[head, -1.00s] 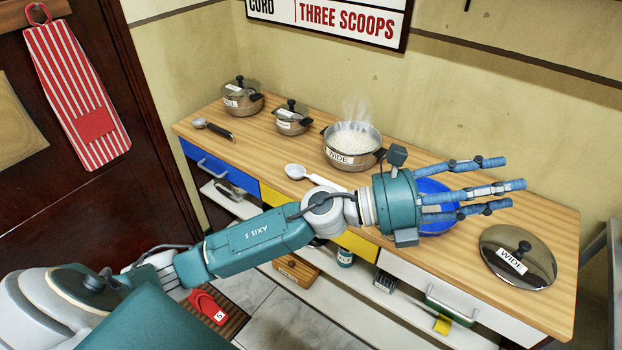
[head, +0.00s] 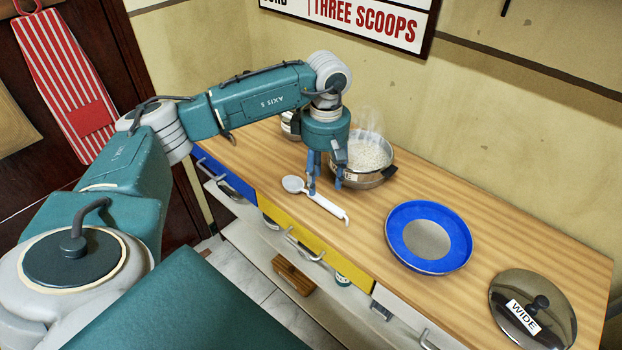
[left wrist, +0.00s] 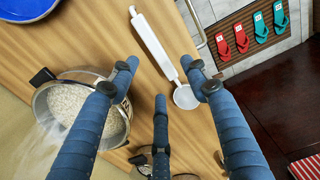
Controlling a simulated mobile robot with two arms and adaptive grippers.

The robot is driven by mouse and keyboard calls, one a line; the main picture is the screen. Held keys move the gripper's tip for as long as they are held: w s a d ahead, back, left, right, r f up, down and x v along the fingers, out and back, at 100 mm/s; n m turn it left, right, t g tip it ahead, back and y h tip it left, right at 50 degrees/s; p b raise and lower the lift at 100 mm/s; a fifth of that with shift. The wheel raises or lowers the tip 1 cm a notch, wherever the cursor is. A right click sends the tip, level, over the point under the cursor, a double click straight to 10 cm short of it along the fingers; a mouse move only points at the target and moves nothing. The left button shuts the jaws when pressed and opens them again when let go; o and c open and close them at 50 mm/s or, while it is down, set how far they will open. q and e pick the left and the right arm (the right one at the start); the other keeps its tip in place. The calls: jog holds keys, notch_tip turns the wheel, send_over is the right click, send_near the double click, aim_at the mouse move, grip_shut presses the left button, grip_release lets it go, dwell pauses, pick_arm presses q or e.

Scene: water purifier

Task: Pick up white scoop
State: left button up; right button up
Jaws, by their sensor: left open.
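The white scoop (head: 315,197) lies on the wooden counter near its front edge, its round bowl to the left and its handle pointing right. It also shows in the left wrist view (left wrist: 153,45), with its bowl beside one finger. My left gripper (head: 324,188) points down above the scoop, with blue fingers spread open and nothing held. I cannot tell the height of the fingertips above the scoop. My right gripper is not in view.
A steaming pot of rice (head: 366,157) stands just behind and right of my left gripper. A blue-rimmed plate (head: 398,228) and a lid marked WIDE (head: 545,290) lie further right on the counter. A smaller pot (head: 290,124) is partly hidden behind my arm.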

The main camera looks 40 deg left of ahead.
aim_at(325, 199)
pick_arm(q)
notch_tip(325, 199, down, 2)
jog(key=shift+f, duration=0.1)
jog(key=shift+w+f, duration=0.1)
jog(key=shift+f, duration=0.2)
jog(key=f, duration=0.1)
jog(key=f+p, duration=0.1)
jog(key=f, duration=0.1)
jog(key=f+p, duration=0.1)
jog(key=shift+d+f, duration=0.15)
jog(key=shift+d, duration=0.2)
jog(key=shift+f, duration=0.4)
jog(key=shift+c, duration=0.5)
jog(key=c, duration=0.9)
grip_shut()
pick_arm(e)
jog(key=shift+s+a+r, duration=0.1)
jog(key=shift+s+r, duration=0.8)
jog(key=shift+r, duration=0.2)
